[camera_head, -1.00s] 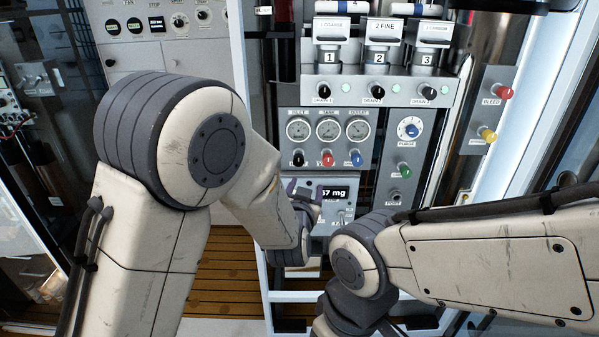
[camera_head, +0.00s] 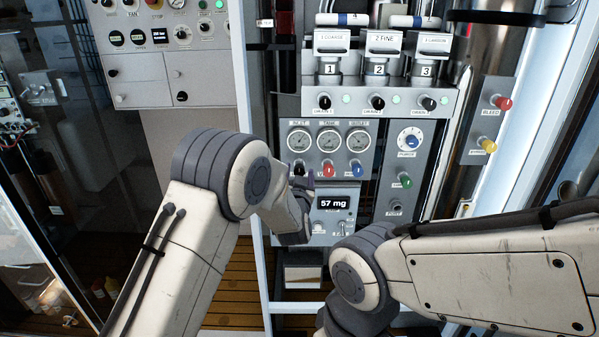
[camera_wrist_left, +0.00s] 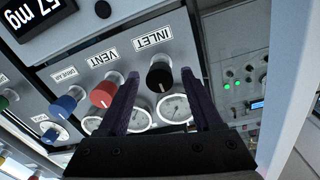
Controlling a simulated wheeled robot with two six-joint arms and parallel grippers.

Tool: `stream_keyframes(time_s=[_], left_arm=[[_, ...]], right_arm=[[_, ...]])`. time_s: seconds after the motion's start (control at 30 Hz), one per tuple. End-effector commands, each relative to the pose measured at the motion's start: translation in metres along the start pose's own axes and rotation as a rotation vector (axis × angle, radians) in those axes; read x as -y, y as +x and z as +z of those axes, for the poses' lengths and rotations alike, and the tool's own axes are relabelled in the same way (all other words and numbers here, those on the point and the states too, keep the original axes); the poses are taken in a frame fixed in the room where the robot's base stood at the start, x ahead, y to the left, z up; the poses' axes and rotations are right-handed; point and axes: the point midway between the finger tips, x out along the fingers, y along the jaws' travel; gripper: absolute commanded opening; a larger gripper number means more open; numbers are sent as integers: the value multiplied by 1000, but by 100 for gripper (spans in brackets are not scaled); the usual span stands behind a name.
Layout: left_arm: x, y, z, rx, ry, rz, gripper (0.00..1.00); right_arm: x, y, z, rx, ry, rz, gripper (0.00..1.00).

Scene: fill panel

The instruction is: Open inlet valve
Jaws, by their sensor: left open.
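The inlet valve knob is black with a white pointer line. In the left wrist view the inlet knob (camera_wrist_left: 160,75) sits under the INLET label, between the open fingers of my left gripper (camera_wrist_left: 160,76). Contact with it cannot be told. In the head view the inlet knob (camera_head: 299,168) is just above my left gripper (camera_head: 301,182), below the left gauge. The red VENT knob (camera_wrist_left: 104,93) is beside the left finger, and the blue DRIVE AIR knob (camera_wrist_left: 64,106) is farther left. My right forearm shows, but its gripper is out of view.
Three gauges (camera_head: 328,141) sit above the knobs. A display (camera_head: 338,203) reading 57 mg is below them. A green knob (camera_head: 404,181) is at the right, with red (camera_head: 503,104) and yellow (camera_head: 488,145) knobs beyond. My right forearm crosses the lower right.

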Motion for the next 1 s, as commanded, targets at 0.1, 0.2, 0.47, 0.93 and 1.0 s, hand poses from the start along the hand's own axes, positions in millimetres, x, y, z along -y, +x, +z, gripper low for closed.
stream_keyframes(time_s=[0.1, 0.2, 0.47, 0.93, 1.0], left_arm=[[0, 3, 0, -1, 0, 0, 67], [0, 3, 0, 0, 0, 0, 67], [0, 2, 0, 0, 0, 0, 2], [0, 2, 3, -4, -85, -3, 0], [0, 2, 4, -7, -128, -4, 0]], right_arm=[[0, 0, 0, 0, 0, 0, 0], [0, 0, 0, 0, 0, 0, 0], [0, 0, 0, 0, 0, 0, 0], [-1, 15, 1, 0, 0, 0, 0], [-2, 22, 1, 0, 0, 0, 0]])
